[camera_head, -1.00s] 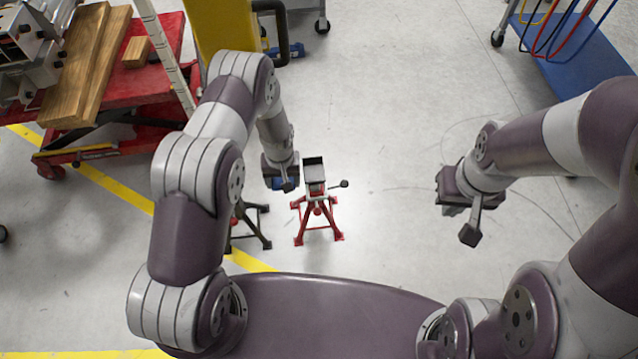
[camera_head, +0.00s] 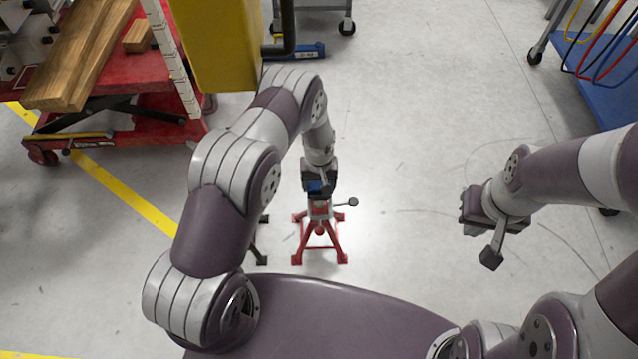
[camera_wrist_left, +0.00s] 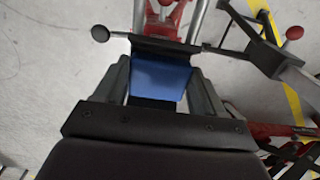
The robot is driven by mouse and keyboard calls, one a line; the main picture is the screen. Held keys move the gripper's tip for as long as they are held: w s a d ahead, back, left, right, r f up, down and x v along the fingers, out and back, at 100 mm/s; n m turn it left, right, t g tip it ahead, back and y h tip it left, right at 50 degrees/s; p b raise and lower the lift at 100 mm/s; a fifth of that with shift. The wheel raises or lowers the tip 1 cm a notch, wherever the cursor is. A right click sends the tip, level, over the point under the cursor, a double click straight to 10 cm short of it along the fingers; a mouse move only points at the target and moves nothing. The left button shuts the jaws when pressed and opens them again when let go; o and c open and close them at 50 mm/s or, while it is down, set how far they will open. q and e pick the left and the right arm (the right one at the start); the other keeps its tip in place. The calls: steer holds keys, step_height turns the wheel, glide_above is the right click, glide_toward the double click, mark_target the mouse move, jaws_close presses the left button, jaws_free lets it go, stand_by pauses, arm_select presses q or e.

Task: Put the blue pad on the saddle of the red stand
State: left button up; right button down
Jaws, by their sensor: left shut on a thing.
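The red stand (camera_head: 320,240) stands on the floor below my left gripper, with a side handle ending in a round knob (camera_head: 352,202). My left gripper (camera_head: 319,188) is shut on the blue pad (camera_head: 315,187) and holds it at the saddle. In the left wrist view the blue pad (camera_wrist_left: 160,80) sits between the two fingers, close against the dark saddle plate (camera_wrist_left: 165,50). I cannot tell whether the pad touches the saddle. My right gripper (camera_head: 480,236) hangs empty over clear floor at right; its finger gap is unclear.
A dark stand (camera_head: 262,252) is mostly hidden behind my left arm; its arm and red knob (camera_wrist_left: 294,32) show in the left wrist view. A red lift cart (camera_head: 110,100) with wood stands at upper left. A yellow column (camera_head: 213,45) is behind.

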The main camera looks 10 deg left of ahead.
mark_target(319, 185)
arm_select(q)
steer(key=shift+w+d+r, duration=0.1)
steer(key=o, duration=1.1)
steer(key=shift+c, duration=0.2)
step_height(319, 185, up, 12)
steer(key=p, duration=0.3)
